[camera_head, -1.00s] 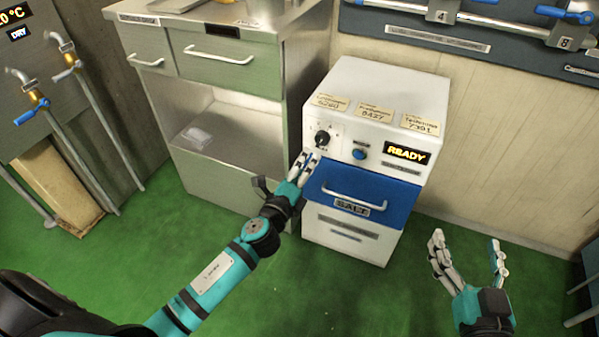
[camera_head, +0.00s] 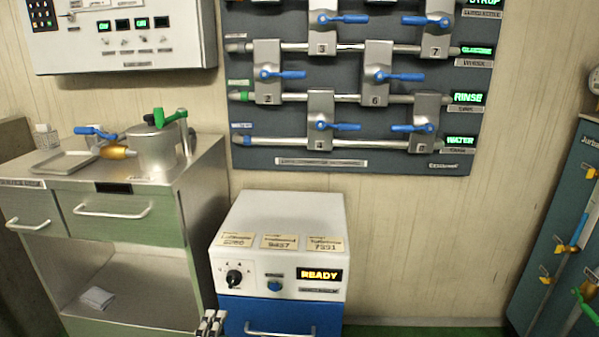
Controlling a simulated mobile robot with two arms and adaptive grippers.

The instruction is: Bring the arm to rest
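Only the tips of my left gripper (camera_head: 212,322) show, at the bottom edge of the head view. They are just below and to the left of the black dial (camera_head: 234,278) on the white cabinet (camera_head: 282,217), in front of its left edge. They look apart from the dial. The rest of this gripper and its arm is cut off by the frame, so whether it is open or shut is unclear. My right gripper is out of view.
The cabinet shows READY (camera_head: 319,275) above a blue drawer (camera_head: 265,316). A steel counter (camera_head: 190,200) with a kettle (camera_head: 152,148) stands at left. A panel of blue-handled valves (camera_head: 350,155) hangs behind. A blue-grey locker (camera_head: 560,215) is at right.

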